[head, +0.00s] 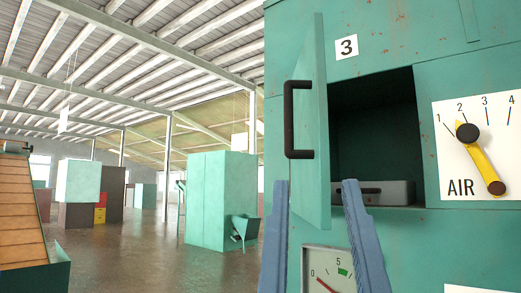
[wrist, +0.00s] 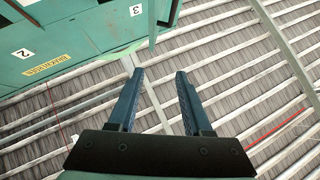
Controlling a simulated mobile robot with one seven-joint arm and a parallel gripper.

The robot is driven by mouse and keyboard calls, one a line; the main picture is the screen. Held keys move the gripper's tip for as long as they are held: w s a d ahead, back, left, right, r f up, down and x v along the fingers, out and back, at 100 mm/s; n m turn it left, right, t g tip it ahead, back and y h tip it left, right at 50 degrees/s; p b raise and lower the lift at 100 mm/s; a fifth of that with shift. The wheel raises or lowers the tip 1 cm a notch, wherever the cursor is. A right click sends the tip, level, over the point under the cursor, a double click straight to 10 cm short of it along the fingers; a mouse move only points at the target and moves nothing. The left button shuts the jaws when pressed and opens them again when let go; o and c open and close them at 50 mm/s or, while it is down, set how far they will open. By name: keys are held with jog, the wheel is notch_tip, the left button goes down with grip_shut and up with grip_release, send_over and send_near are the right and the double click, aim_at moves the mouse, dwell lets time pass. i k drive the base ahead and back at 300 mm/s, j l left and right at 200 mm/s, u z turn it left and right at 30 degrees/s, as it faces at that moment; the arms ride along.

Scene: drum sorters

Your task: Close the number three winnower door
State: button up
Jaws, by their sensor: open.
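The number three winnower door (head: 320,130) stands swung open, roughly square to the teal machine front, hinged at the left side of its opening. A black bar handle (head: 290,120) is on its outer face, toward the left. The dark compartment (head: 372,130) beside it is exposed, with a grey box (head: 385,192) on its floor. A "3" label (head: 346,47) is above. My gripper (head: 315,185) is open and empty, its blue fingers pointing up below the handle in the head view. In the wrist view my gripper (wrist: 159,72) is apart from the door's end (wrist: 154,24).
An AIR dial (head: 476,150) with a yellow pointer is right of the opening, and a gauge (head: 328,270) is below the door. To the left is open floor (head: 130,240), with a teal cabinet (head: 210,198) and a slatted conveyor (head: 20,210) farther off.

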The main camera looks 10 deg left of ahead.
aim_at(307, 136)
jog(key=i+j, duration=0.15)
jog(key=j, duration=0.2)
jog(key=i+j, duration=0.35)
jog(key=j, duration=0.3)
jog(key=i+j+u, duration=0.1)
jog(key=j, duration=0.25)
jog(key=i, duration=0.05)
